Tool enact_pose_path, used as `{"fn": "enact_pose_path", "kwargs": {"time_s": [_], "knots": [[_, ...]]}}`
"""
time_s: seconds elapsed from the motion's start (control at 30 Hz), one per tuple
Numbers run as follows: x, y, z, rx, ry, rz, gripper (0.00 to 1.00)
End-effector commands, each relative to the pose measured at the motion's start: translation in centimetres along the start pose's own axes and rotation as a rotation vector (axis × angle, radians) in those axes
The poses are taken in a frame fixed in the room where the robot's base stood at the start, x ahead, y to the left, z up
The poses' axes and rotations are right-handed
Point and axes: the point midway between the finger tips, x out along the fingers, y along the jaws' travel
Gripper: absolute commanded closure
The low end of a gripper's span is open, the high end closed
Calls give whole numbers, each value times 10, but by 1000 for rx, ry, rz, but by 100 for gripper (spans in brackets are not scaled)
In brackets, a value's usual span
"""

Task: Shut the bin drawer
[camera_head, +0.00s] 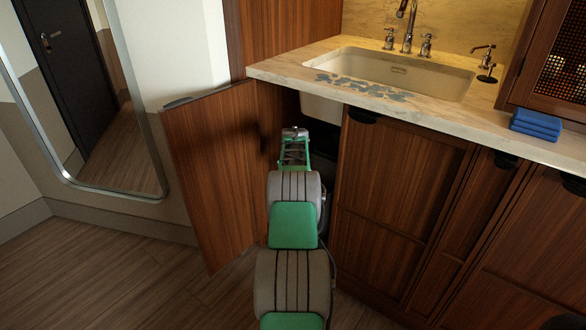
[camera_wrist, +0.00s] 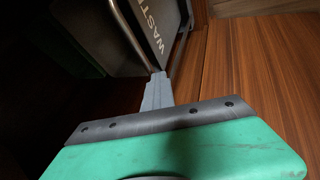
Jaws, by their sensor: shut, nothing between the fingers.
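My gripper (camera_wrist: 158,80) is shut and empty. Its grey fingertips are at or very near the lower end of the bar; I cannot tell if they touch. In the head view my arm reaches into the dark opening under the sink, and the drawer is mostly hidden there.
An open wooden cabinet door (camera_head: 210,170) stands left of my arm; a wood panel (camera_wrist: 255,75) fills the wrist view's right side. Closed cabinet fronts (camera_head: 395,195) are to the right. The counter (camera_head: 290,68) with the sink (camera_head: 420,78) overhangs the opening. A mirror (camera_head: 150,120) leans farther left.

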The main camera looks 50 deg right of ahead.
Motion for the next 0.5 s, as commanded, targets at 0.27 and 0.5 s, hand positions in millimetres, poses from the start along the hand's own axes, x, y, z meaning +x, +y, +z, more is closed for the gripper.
{"fn": "enact_pose_path", "kwargs": {"time_s": [0.27,0.5], "knots": [[-10,1,-2,5,8,16,100],[-56,-26,-5,4,5,11,100]]}}
